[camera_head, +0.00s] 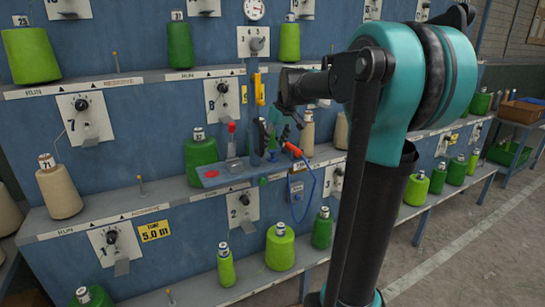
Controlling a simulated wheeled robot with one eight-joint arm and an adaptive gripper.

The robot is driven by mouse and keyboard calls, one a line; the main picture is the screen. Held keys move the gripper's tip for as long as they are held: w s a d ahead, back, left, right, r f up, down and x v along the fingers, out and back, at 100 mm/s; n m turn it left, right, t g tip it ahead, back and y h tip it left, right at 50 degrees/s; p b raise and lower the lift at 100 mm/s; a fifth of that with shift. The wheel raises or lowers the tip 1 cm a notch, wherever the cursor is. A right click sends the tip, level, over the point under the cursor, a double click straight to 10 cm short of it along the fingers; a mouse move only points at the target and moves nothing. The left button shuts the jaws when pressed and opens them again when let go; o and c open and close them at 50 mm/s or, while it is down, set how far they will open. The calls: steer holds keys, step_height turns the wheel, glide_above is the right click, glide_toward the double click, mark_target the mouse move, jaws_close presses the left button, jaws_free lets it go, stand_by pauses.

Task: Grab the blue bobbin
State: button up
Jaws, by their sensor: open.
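My arm comes in from the right, and my gripper (273,132) is in front of the blue rack, above the middle shelf. It is small and partly dark against the rack; its jaws are open. The bobbins I can see clearly are green or cream, such as a green one (201,153) left of the gripper and a cream one (60,191) at the far left.
A tray (223,174) with a red spot juts from the shelf below my gripper. A red-orange handled tool (294,150) with a blue cable is close by on the right. A red-topped lever (231,136) stands to the left. Open floor (455,262) lies at the right.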

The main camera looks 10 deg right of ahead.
mark_target(272, 150)
steer(key=shift+x, duration=2.3)
steer(key=c, duration=1)
steer(key=shift+c, duration=0.2)
